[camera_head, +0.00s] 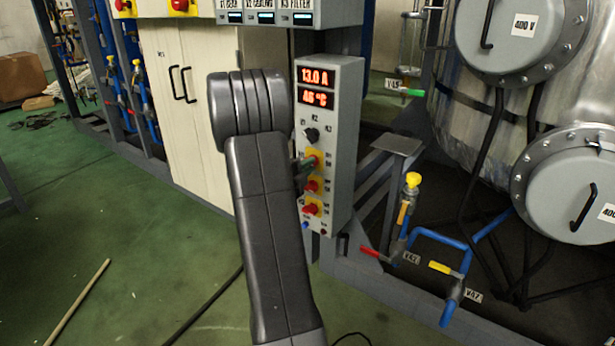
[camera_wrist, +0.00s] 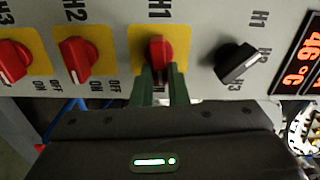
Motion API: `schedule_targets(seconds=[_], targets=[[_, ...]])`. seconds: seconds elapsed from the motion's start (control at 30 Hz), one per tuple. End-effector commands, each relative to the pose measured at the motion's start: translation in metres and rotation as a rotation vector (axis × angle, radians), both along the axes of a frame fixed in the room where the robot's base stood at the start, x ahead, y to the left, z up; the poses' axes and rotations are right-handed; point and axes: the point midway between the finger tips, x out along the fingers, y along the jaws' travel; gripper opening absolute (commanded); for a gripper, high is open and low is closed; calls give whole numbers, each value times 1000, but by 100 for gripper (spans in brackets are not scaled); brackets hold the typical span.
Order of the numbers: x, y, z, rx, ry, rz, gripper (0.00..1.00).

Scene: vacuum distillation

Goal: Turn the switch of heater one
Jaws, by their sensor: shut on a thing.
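The switch of heater one is a red rotary knob (camera_wrist: 158,49) on a yellow plate, labelled H1, in the wrist view. It is the topmost red switch (camera_head: 314,158) on the grey control panel (camera_head: 345,120) in the head view. My gripper (camera_wrist: 163,72) has its two green fingers shut on the lower part of this knob. The fingers partly cover the ON and OFF marks below it. In the head view my gripper (camera_head: 304,168) reaches the panel from the left, mostly hidden behind my arm.
Red switch H2 (camera_wrist: 75,58) and another red switch (camera_wrist: 13,62) sit beside H1. A black selector knob (camera_wrist: 238,63) is on its other side. The panel displays (camera_head: 317,76) read 13.0 A and 46 °C. Blue pipes with valves (camera_head: 440,240) stand right of the panel.

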Motion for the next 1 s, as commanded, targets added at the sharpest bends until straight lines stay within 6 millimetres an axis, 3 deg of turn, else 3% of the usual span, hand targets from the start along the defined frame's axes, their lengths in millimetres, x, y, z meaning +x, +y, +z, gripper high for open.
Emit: schedule_targets(seconds=[0.8, 0.83, 0.9, 1.0], targets=[[-1, 0, -3, 99, -67, -1, 0], [-1, 0, -3, 99, -67, -1, 18], [-1, 0, -3, 98, -68, -1, 31], [0, 0, -2, 98, -68, -1, 35]])
